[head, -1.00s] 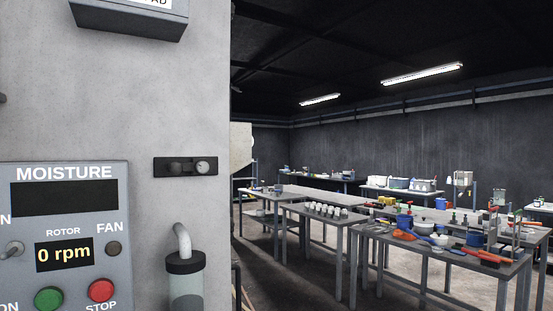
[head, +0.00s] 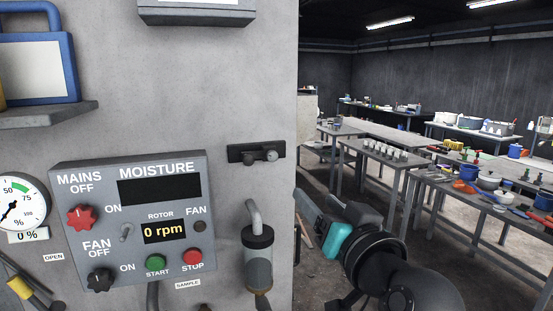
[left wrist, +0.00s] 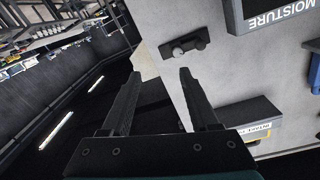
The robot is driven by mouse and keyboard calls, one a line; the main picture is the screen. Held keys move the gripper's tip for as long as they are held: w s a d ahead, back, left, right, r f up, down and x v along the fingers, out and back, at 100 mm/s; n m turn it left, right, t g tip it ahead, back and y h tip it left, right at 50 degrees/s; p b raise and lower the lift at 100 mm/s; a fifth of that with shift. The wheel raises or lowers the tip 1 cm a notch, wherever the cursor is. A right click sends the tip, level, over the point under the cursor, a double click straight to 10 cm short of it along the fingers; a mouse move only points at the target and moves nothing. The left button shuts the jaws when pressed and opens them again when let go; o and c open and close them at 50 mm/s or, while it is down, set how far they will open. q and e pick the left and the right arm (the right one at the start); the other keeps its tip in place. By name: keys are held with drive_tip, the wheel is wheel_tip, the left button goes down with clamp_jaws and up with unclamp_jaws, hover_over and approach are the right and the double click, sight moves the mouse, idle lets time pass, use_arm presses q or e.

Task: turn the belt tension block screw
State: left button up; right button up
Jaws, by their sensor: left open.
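A small dark block (head: 256,154) with two round screw-like knobs is fixed to the grey wall near its right edge, in the head view. It looks like the belt tension block, but no label shows. In the left wrist view the block (left wrist: 190,48) appears rotated, beyond the fingertips. My left gripper (head: 303,198) is at the lower right of the block, apart from it, with a teal body. In the left wrist view its two black fingers (left wrist: 161,78) are spread with nothing between them. My right gripper is not in view.
Left of the block, a control panel (head: 130,220) has switches, buttons and a "0 rpm" display. A sample cylinder (head: 258,262) with a bent pipe sticks out below the block. A grey box (head: 196,12) is above. Tables with tools stand behind at the right.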

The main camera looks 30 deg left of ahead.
use_arm(q)
wheel_tip(320, 180, up, 3)
drive_tip(key=s+a+n, duration=0.1)
drive_tip(key=s+n, duration=0.1)
drive_tip(key=p, duration=0.5)
approach(273, 157)
drive_tip(key=shift+g+y, duration=0.3)
drive_tip(key=shift+y, duration=0.1)
drive_tip(key=x, duration=0.6)
drive_tip(key=shift+w+a, duration=0.1)
drive_tip(key=shift+w, duration=0.3)
drive_tip(key=shift+w+a, duration=0.4)
drive_tip(key=shift+a, duration=0.05)
drive_tip(key=shift+c, duration=0.3)
clamp_jaws()
